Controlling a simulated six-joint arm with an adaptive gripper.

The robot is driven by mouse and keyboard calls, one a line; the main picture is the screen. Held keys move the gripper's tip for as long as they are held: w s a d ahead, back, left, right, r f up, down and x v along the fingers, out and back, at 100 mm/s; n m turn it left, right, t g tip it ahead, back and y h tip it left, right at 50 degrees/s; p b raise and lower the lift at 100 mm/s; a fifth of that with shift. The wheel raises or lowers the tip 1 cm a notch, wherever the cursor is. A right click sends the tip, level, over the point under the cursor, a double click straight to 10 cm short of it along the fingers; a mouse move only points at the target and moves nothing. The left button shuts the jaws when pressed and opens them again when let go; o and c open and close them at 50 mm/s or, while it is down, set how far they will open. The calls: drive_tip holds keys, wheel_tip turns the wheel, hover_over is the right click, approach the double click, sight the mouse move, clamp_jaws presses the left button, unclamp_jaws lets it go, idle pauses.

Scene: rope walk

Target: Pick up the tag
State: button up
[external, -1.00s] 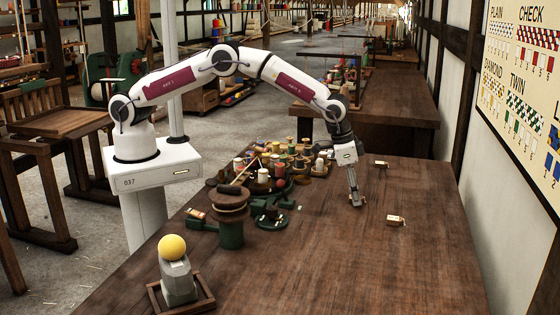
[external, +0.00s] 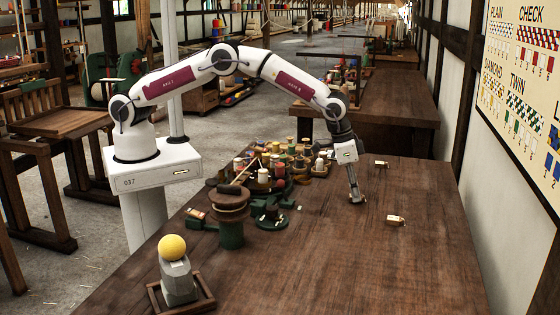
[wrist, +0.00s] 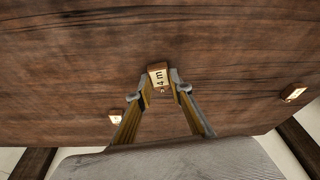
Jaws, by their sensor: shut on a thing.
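My gripper (external: 357,197) is low over the right part of the wooden table (external: 300,265). In the wrist view my gripper (wrist: 160,88) has its two fingers closed on either side of a small wooden tag (wrist: 159,76) with a pale face marked "4 m". In the external view the fingers hide most of this tag, and I cannot tell whether it touches the table. Two more small tags lie apart on the table: one nearer the front right (external: 395,220) and one farther back (external: 381,164). They also show in the wrist view, at the right (wrist: 294,93) and the left (wrist: 116,118).
Several thread spools (external: 263,175) stand left of my gripper. A green stand with a wooden top (external: 231,230) and a grey post with a yellow ball (external: 172,247) are nearer the front. The table's front right is clear.

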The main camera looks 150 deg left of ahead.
drive_tip(key=shift+r, duration=0.75)
drive_tip(key=shift+w+d+r, duration=0.15)
drive_tip(key=shift+r, duration=0.25)
drive_tip(key=shift+w+d+r, duration=0.15)
drive_tip(key=shift+r, duration=0.25)
drive_tip(key=w+d, duration=1.2)
drive_tip(key=shift+d, duration=0.1)
drive_tip(key=shift+w+d, duration=0.1)
drive_tip(key=shift+w, duration=0.05)
